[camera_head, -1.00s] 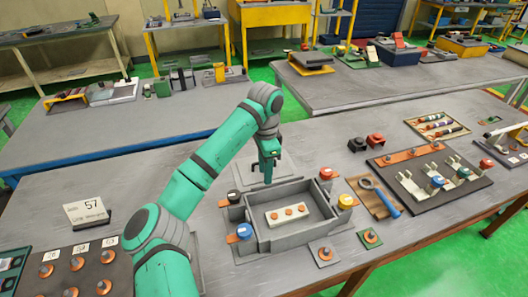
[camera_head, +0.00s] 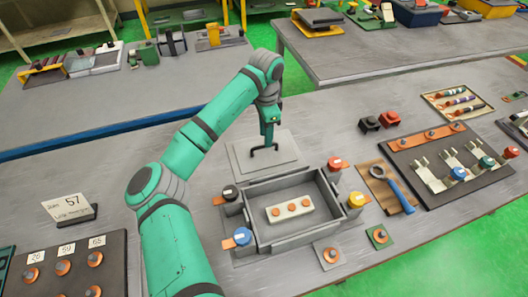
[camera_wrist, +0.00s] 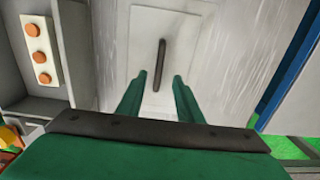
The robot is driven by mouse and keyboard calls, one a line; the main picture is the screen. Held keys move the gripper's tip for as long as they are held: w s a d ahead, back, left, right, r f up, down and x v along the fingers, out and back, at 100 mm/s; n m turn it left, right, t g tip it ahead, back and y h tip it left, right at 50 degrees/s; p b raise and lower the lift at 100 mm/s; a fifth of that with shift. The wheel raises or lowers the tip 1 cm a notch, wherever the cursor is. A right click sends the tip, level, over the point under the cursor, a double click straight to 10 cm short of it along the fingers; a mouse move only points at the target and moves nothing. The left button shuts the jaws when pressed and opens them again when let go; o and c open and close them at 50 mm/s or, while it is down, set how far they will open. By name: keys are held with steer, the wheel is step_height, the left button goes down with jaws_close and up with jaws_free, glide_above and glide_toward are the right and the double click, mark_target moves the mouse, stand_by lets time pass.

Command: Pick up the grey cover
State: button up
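The grey cover (camera_head: 242,160) is a flat square plate lying on the table behind the open grey box (camera_head: 252,212). A dark bar handle (camera_head: 256,150) stands up from its middle. My gripper (camera_head: 267,145) points down over the handle. In the wrist view my green gripper fingers (camera_wrist: 159,76) are spread apart, with the handle (camera_wrist: 161,55) showing in the gap between them. The cover (camera_wrist: 185,35) shows beyond the fingertips. I cannot tell whether either finger touches the handle.
The box holds a light block with orange terminals (camera_head: 290,209). Coloured terminals, one of them red (camera_head: 335,164), stand around the box. A magnifier-like blue-handled tool (camera_head: 397,192) lies to its right. A card marked 57 (camera_head: 68,208) stands at left. The table left of the cover is clear.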

steer(key=f, duration=0.4)
steer(key=shift+s+a+f, duration=0.25)
steer(key=shift+f, duration=0.1)
steer(key=shift+w+f, duration=0.1)
steer(key=shift+f, duration=0.4)
jaws_close()
